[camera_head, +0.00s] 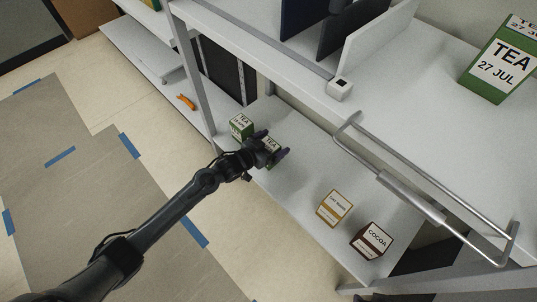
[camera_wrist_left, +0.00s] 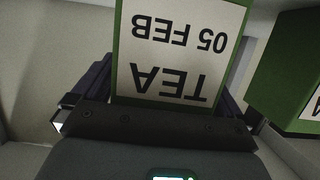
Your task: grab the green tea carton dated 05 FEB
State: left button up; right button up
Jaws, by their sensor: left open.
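The green tea carton with the white TEA label (camera_head: 271,146) stands on the lower shelf in the head view, partly hidden by my gripper. In the left wrist view the carton (camera_wrist_left: 180,52) reads 05 FEB upside down and fills the upper middle. My left gripper (camera_head: 274,144) is open, with one dark finger on each side of this carton. I cannot tell whether the fingers touch it. A second green tea carton (camera_head: 240,125) stands just left of it; a green carton (camera_wrist_left: 290,72) also shows at the right of the left wrist view. My right gripper is not in view.
On the same lower shelf stand a yellow-brown carton (camera_head: 334,208) and a brown cocoa carton (camera_head: 372,240). A tea carton dated 27 JUL (camera_head: 497,62) stands on the upper counter. An orange object (camera_head: 187,102) lies left.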

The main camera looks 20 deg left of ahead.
pick_arm(q)
jog(key=shift+s, duration=0.1)
jog(key=shift+c, duration=0.8)
jog(key=c, duration=0.9)
